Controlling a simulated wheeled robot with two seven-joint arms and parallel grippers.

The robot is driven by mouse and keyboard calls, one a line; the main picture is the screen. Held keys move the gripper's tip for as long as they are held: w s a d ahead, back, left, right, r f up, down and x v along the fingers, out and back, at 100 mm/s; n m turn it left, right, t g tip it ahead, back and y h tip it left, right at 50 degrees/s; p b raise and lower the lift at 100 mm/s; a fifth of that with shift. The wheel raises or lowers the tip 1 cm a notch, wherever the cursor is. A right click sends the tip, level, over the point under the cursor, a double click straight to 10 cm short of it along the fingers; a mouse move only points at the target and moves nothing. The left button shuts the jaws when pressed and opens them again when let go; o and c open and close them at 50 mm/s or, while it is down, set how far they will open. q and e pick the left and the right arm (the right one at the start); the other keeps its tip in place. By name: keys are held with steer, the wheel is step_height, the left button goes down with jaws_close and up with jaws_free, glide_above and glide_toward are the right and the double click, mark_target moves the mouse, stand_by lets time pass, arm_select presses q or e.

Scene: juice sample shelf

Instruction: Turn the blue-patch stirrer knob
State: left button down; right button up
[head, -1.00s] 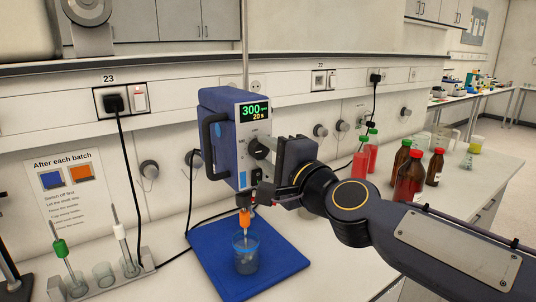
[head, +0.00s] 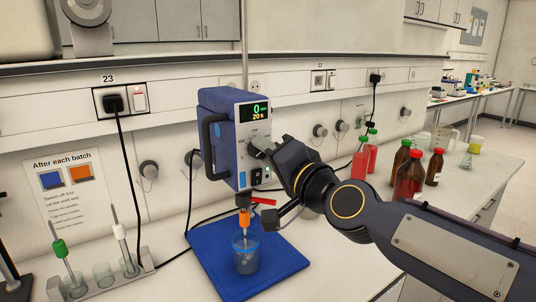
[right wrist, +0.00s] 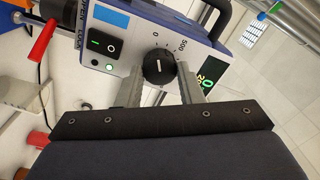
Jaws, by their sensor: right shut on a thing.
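The blue overhead stirrer (head: 222,130) stands over a blue mat, and its display (head: 255,110) reads 0 above 20 s. Its front carries a blue patch (right wrist: 109,16), seen in the right wrist view. The black knob (right wrist: 158,64) has a white mark and sits between the two fingers of my right gripper (right wrist: 158,88), which is shut on it. The knob's mark lies close to the 0 end of the scale. In the head view my right gripper (head: 268,150) hides part of the knob. My left gripper is not in view.
A beaker (head: 245,262) of bluish liquid stands on the mat (head: 208,266) below the orange chuck (head: 244,220). A red lever (head: 263,201) juts out under the stirrer. Red and brown bottles (head: 409,182) stand to the right. A rack (head: 118,280) stands at left.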

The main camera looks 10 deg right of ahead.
stand_by(0.3)
steer(key=o, duration=1)
steer(key=shift+c, duration=0.2)
steer(key=shift+s, duration=0.1)
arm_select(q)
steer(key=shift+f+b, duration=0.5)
arm_select(e)
steer(key=v, duration=0.7)
steer(key=shift+s+d, duration=0.2)
steer(key=shift+s, duration=0.05)
steer(key=shift+f, duration=0.1)
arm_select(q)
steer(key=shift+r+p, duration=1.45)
arm_select(e)
steer(key=s+d+f+n+g+h, duration=0.1)
steer(key=s+f+g, duration=0.3)
steer(key=f, duration=0.5)
steer(key=s+d+f+n+g+h, duration=0.1)
steer(key=s+d+f+n+g, duration=0.2)
steer(key=s+f, duration=0.6)
steer(key=s+d+f+n+g+h, duration=0.1)
steer(key=s+d+f+n+g, duration=0.1)
steer(key=s+f, duration=0.4)
step_height(320, 180, down, 4)
steer(key=d+g, duration=0.1)
steer(key=g, duration=0.1)
steer(key=shift+s+g, duration=0.25)
steer(key=shift+g, duration=0.05)
